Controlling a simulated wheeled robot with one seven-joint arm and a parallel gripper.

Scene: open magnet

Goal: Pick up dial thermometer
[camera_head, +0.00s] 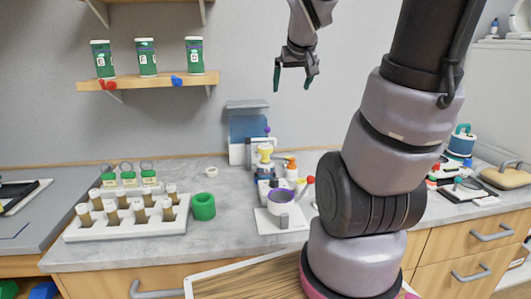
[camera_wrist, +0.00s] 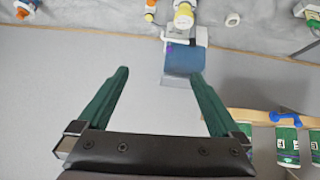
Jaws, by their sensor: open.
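I cannot make out the dial thermometer for sure in either view. Small instruments stand at the middle of the counter around a white and purple cup (camera_head: 281,201), too small to tell apart. My gripper (camera_head: 293,80) hangs in the air above the counter, in front of the wall and right of the shelf. Its green fingers are spread and empty. In the wrist view my gripper (camera_wrist: 160,75) has only bare wall between its fingers, with a blue panel (camera_wrist: 184,60) beyond the tips.
A wall shelf (camera_head: 150,83) holds green canisters left of my gripper. A white rack (camera_head: 125,225) with several vials and a green ring (camera_head: 203,206) stand on the counter (camera_head: 235,240). More equipment lies at the right, partly behind my arm. Air around my gripper is clear.

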